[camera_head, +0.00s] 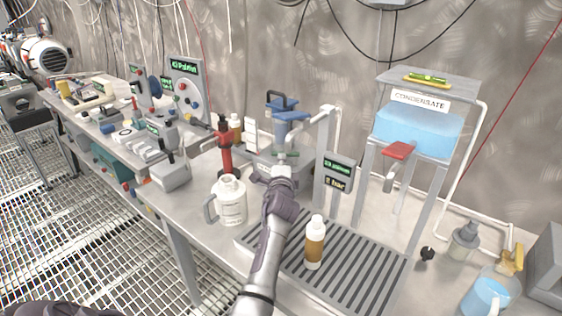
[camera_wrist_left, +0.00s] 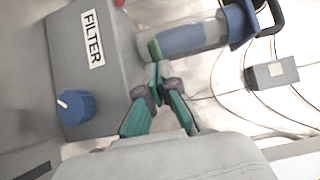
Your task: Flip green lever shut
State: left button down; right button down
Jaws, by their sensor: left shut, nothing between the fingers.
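The green lever (camera_wrist_left: 154,50) shows as a short green piece at the end of a clear and blue cylinder (camera_wrist_left: 192,38), beside the grey FILTER box (camera_wrist_left: 92,75). In the head view the lever (camera_head: 290,154) is a small green bar below the blue filter housing (camera_head: 288,117). My left gripper (camera_wrist_left: 157,75) is shut and empty, its teal fingers together just short of the lever; I cannot tell whether they touch it. In the head view the gripper (camera_head: 283,170) is in front of the filter unit and partly hides it. My right gripper is not in view.
A white jug (camera_head: 231,203) stands left of my left arm, and a brown bottle (camera_head: 315,243) stands right of it on the slatted drain (camera_head: 355,279). A red-handled valve (camera_head: 398,152) is below the CONDENSATE tank (camera_head: 415,130). A red post (camera_head: 225,150) stands behind the jug.

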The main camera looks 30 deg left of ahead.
aim_at(277, 153)
pick_arm(q)
jog(key=a+h+p, duration=0.1)
jog(key=w+a+m+t+h+p, duration=0.1)
jog(key=p, duration=0.1)
jog(key=shift+f+m, duration=0.1)
jog(key=shift+m, duration=0.2)
jog(key=shift+w+a, duration=0.35)
jog(key=shift+w, duration=0.05)
jog(key=shift+w+b, duration=0.15)
jog(key=shift+b, duration=0.25)
jog(key=shift+a, duration=0.15)
jog(key=shift+r, duration=0.2)
